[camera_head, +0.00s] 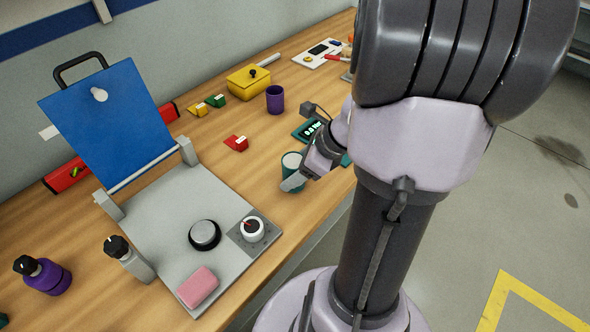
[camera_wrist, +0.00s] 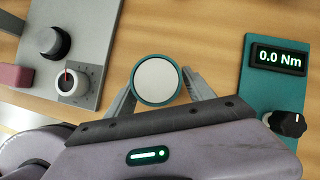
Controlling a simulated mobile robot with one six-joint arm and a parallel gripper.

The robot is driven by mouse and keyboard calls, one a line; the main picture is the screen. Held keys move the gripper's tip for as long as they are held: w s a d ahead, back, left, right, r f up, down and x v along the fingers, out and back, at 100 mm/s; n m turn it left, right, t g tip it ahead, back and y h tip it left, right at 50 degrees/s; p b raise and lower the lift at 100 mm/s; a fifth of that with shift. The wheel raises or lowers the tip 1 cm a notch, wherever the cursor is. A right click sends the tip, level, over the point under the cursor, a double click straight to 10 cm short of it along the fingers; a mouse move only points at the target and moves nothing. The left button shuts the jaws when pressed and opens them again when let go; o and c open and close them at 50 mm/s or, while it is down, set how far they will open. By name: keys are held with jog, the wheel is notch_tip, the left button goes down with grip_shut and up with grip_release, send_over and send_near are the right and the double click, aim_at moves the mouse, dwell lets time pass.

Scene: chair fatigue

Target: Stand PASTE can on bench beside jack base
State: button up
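A teal can with a pale round top (camera_head: 292,163) is near the right edge of the grey fixture plate, close above or on the wooden bench; I cannot tell if its bottom touches. No PASTE label is readable. In the wrist view the can (camera_wrist: 157,80) is seen from above, between the two fingers of my gripper (camera_wrist: 160,88). The fingers press against its sides from left and right. In the head view my gripper (camera_head: 296,178) reaches it from the right. I cannot identify the jack base with certainty.
The grey plate (camera_head: 165,215) carries a black knob (camera_head: 204,235), a white dial (camera_head: 252,229) and a pink block (camera_head: 197,287). A teal torque display (camera_wrist: 275,85) reading 0.0 Nm stands right of the can. A purple cup (camera_head: 275,99) and red wedge (camera_head: 236,143) are behind.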

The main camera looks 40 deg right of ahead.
jog(key=shift+o, duration=0.4)
jog(key=shift+r, duration=0.1)
jog(key=p+v, duration=0.6)
jog(key=v, duration=0.6)
jog(key=w+a+r+n+g, duration=0.1)
jog(key=w+a+r+n, duration=0.15)
jog(key=a+n, duration=0.45)
jog(key=w+a+r+n+g, duration=0.1)
jog(key=a+r+n, duration=0.2)
jog(key=a+n, duration=0.4)
jog(key=s+a+r+n+t, duration=0.1)
jog(key=s+a+r+n, duration=0.1)
jog(key=a+n, duration=0.4)
jog(key=s+a+r+n+t+h, duration=0.1)
jog(key=s+a+n, duration=0.1)
jog(key=a+n, duration=0.4)
jog(key=shift+s+a+r, duration=0.3)
jog(key=shift+a+r, duration=0.1)
jog(key=shift+a, duration=0.2)
